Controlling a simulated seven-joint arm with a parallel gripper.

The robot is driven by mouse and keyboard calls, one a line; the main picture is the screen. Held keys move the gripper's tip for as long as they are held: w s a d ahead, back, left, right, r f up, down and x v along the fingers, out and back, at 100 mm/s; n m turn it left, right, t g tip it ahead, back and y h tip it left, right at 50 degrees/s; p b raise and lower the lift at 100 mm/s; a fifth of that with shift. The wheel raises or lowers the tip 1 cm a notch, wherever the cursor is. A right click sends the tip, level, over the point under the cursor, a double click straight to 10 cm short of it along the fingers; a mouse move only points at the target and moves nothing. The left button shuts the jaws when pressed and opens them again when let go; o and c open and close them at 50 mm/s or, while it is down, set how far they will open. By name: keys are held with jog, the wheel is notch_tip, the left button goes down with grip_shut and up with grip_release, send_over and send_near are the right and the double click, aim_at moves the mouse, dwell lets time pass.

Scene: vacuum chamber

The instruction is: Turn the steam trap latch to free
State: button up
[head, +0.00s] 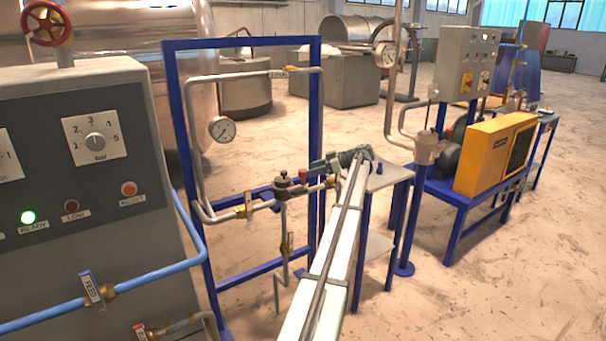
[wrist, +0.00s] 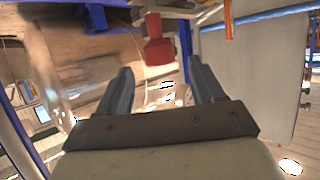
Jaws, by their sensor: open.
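The steam trap (head: 283,185) appears to be the dark round-topped body on the pipe inside the blue frame in the head view. A small red handle (head: 303,176) stands on the pipe just right of it and looks like the latch; no label on it is readable. In the wrist view the red handle (wrist: 158,45) shows a wide head and a narrower neck. My gripper (head: 314,167) is right beside the handle in the head view. In the wrist view my gripper (wrist: 160,66) is open, with the handle beyond the gap between its fingers. No contact is visible.
A small grey-topped table (head: 390,177) stands to the right. A control panel (head: 80,150) stands at the left. Open floor lies at the lower right.

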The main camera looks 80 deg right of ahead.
aim_at(303, 170)
jog(key=shift+x, duration=2.7)
jog(key=shift+c, duration=0.2)
grip_shut()
